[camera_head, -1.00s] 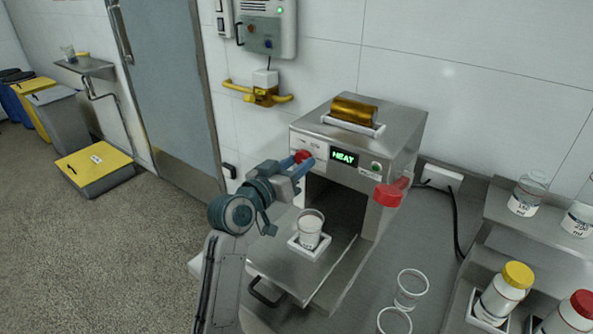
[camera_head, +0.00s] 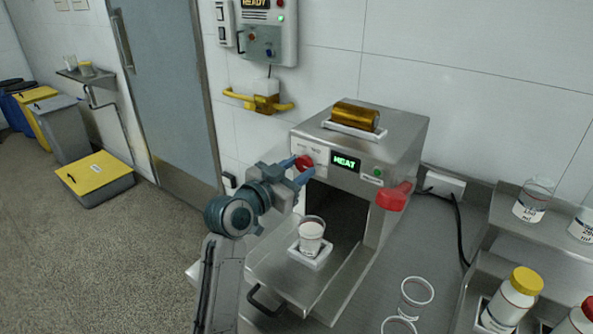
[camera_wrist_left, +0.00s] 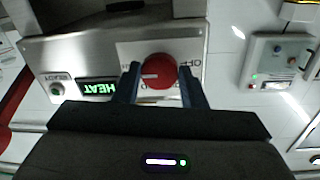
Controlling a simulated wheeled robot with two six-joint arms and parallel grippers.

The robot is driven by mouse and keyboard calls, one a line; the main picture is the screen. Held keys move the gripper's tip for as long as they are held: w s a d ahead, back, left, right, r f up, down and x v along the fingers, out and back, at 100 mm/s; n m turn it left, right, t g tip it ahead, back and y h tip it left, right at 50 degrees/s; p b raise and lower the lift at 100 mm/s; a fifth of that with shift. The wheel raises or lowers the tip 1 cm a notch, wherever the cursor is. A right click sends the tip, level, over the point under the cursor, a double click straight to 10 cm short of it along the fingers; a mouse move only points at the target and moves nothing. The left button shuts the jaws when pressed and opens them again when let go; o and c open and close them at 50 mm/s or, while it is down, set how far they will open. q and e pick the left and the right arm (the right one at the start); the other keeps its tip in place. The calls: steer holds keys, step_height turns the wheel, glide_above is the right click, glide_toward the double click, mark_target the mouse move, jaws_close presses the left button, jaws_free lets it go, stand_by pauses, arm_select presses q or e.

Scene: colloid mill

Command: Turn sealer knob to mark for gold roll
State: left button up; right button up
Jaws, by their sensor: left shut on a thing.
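The sealer (camera_head: 396,140) is a steel box on the bench with a gold roll (camera_head: 356,115) on top. Its red knob (camera_head: 304,162) is on the front panel at the upper left, beside a green display reading HEAT (camera_head: 346,161). My left gripper (camera_head: 303,170) is shut on the red knob. In the left wrist view the two fingers stand either side of the red knob (camera_wrist_left: 158,71), which has a white pointer line. The fingers partly hide the labels around the knob. My right gripper is not in view.
A cup (camera_head: 311,236) stands in a white holder on the sealer's pulled-out tray (camera_head: 280,262). A red handle (camera_head: 393,196) sticks out at the sealer's right. A control box (camera_head: 268,30) hangs on the wall.

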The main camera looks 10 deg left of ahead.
arm_select(q)
steer(key=shift+f, duration=0.25)
steer(key=o, duration=1)
steer(key=shift+r, duration=0.15)
steer(key=shift+s, duration=0.1)
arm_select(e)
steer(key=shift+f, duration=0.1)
arm_select(q)
steer(key=shift+s+a, duration=0.2)
steer(key=shift+s, duration=0.15)
steer(key=b+v, duration=0.1)
steer(key=v, duration=0.9)
steer(key=shift+b, duration=0.4)
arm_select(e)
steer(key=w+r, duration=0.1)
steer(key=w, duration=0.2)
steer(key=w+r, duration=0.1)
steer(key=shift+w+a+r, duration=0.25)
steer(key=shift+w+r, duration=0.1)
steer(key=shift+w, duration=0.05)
